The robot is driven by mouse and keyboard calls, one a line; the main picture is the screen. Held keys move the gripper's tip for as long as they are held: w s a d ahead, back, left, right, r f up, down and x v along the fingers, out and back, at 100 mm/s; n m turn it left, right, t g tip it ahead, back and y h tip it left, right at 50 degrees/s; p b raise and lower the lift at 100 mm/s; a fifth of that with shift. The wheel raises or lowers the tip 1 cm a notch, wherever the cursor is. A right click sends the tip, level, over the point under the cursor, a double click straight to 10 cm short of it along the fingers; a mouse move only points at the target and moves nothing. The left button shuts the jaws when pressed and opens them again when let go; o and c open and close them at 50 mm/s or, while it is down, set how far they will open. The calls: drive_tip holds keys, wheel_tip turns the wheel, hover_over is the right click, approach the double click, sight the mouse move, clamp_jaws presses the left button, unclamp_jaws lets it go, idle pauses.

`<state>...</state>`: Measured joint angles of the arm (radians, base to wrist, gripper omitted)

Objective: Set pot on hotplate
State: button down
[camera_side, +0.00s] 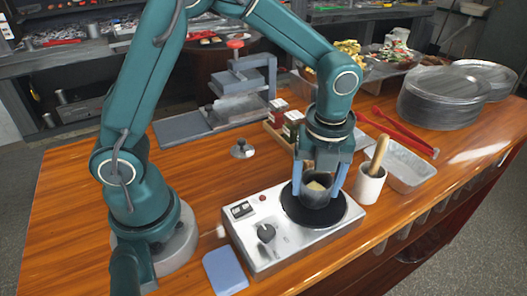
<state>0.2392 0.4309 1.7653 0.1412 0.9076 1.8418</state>
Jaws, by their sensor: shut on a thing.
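The hotplate (285,236) is a silver box with a round black plate (328,217), a dark knob and a small red button, standing near the front of the wooden table. A small dark pot (318,196) with something pale yellow inside is over the black plate. It looks upright. It appears to be on or just above the plate; I cannot tell which. My gripper (319,190) points down with its two blue fingers on either side of the pot, shut on it. The fingers hide parts of the pot's sides.
A white mortar with a pestle (369,186) stands close to the right of the hotplate. Behind are a metal tray (405,166), red tongs (400,135) and stacked plates (440,97). A lid (242,150) lies behind the hotplate. A blue cloth (225,271) lies front left.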

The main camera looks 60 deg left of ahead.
drive_tip(key=shift+f, duration=0.15)
unclamp_jaws()
drive_tip(key=shift+s+r+n, duration=0.5)
drive_tip(key=shift+s+r, duration=0.15)
drive_tip(key=shift+r, duration=5.65)
drive_tip(key=s+a+f+n+t, duration=0.1)
drive_tip(key=s+n, duration=0.4)
drive_tip(key=n, duration=0.7)
drive_tip(key=s+a+f+n+t+h, duration=0.1)
drive_tip(key=s+a+n+t, duration=0.2)
drive_tip(key=s+n, duration=0.3)
drive_tip(key=shift+a+f+n+t, duration=0.3)
drive_tip(key=shift+n+t, duration=0.1)
drive_tip(key=shift+n, duration=2.5)
